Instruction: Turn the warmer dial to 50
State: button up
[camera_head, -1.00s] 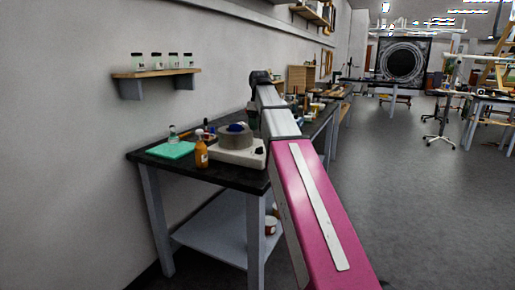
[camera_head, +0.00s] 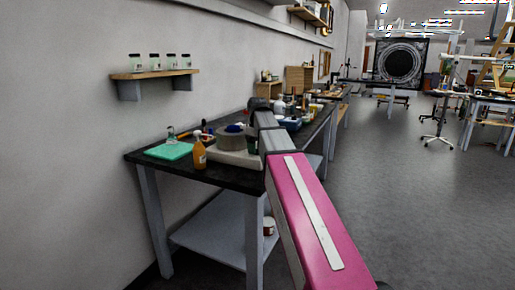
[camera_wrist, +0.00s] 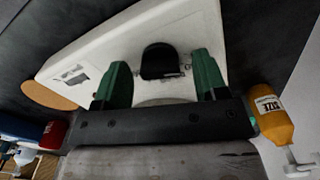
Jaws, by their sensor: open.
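The warmer (camera_head: 232,157) is a white box with a grey round pot on top, on the dark bench. In the head view my arm hides its right side. In the wrist view the white warmer body (camera_wrist: 110,52) fills the upper middle, and its black dial (camera_wrist: 160,61) faces the camera. My gripper (camera_wrist: 161,78) has green fingers, open, one on each side of the dial with gaps between. Whether the fingertips reach as far as the dial is unclear. Marks around the dial are too small to read.
An orange bottle (camera_head: 199,154) stands close to the warmer; the wrist view shows it at right (camera_wrist: 269,117). A teal mat (camera_head: 169,151) lies at the bench's left. Bottles and containers crowd the bench behind. A wall shelf (camera_head: 154,74) holds several jars.

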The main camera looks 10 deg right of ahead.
jog(key=c, duration=0.9)
jog(key=shift+m, duration=0.4)
jog(key=m, duration=1)
jog(key=shift+m, duration=0.4)
jog(key=o, duration=0.9)
